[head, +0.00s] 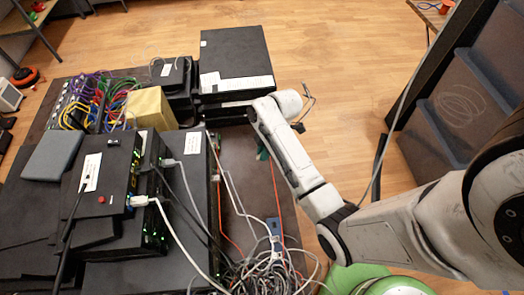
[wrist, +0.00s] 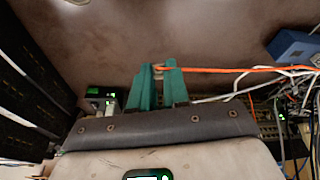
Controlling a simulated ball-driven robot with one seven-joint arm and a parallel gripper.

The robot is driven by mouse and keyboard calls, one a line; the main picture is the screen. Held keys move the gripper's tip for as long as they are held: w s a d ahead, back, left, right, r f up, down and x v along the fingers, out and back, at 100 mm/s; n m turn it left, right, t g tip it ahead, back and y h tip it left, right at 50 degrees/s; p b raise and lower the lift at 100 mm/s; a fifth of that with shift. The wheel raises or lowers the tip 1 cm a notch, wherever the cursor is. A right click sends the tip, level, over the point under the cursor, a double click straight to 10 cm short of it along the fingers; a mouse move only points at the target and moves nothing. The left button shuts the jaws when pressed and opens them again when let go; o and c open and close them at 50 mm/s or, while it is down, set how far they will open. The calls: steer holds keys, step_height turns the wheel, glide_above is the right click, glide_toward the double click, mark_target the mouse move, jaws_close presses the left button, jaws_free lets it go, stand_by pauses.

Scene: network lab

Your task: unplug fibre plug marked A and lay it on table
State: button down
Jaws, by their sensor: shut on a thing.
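My gripper (wrist: 158,68) has teal fingers and is shut on a small pale plug (wrist: 158,71) at its fingertips. An orange fibre cable (wrist: 215,69) runs from the plug to the right. No letter A can be read on it. The fingers and plug are over the brown table (wrist: 200,30) in the wrist view; the gap to its surface is hard to judge. The orange cable also shows there (head: 275,190), running down the table. The plug itself is hidden in the head view.
A tangle of white cables (head: 265,272) lies at the table's near end, by a blue box (head: 273,227). Black network units (head: 145,230) fill the left side, with stacked units (head: 235,65) at the back. A strip of bare table (head: 245,165) lies between.

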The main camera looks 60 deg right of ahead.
steer(key=shift+f, duration=0.75)
step_height(320, 180, down, 4)
steer(key=b, duration=0.5)
steer(key=shift+f, duration=0.15)
steer(key=c, duration=1)
jaws_free()
steer(key=shift+c, duration=0.2)
steer(key=v, duration=1.1)
steer(key=shift+f, duration=0.1)
